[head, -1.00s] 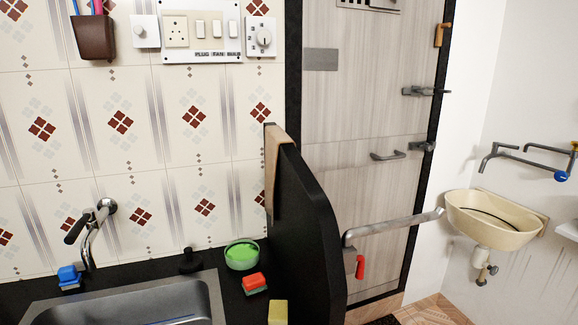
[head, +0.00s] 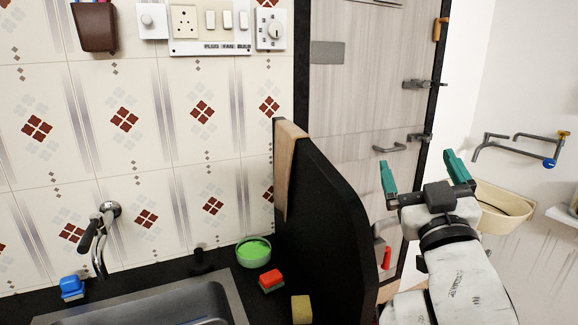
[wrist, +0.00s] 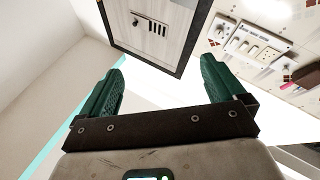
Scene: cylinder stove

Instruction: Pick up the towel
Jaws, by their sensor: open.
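A tan towel (head: 286,165) hangs over the top edge of the black partition beside the sink counter in the head view. My gripper (head: 421,170) is raised to the right of the partition, in front of the door and the basin, well apart from the towel. Its two green fingers are spread with nothing between them. In the wrist view my gripper (wrist: 161,82) is also open and empty. The towel is not visible in the wrist view.
The black partition (head: 325,215) stands between the towel and my arm. The counter holds a sink (head: 170,305), a faucet (head: 98,240), a green bowl (head: 253,252), a red sponge (head: 271,281) and a yellow block (head: 301,309). A basin (head: 500,208) is on the right wall.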

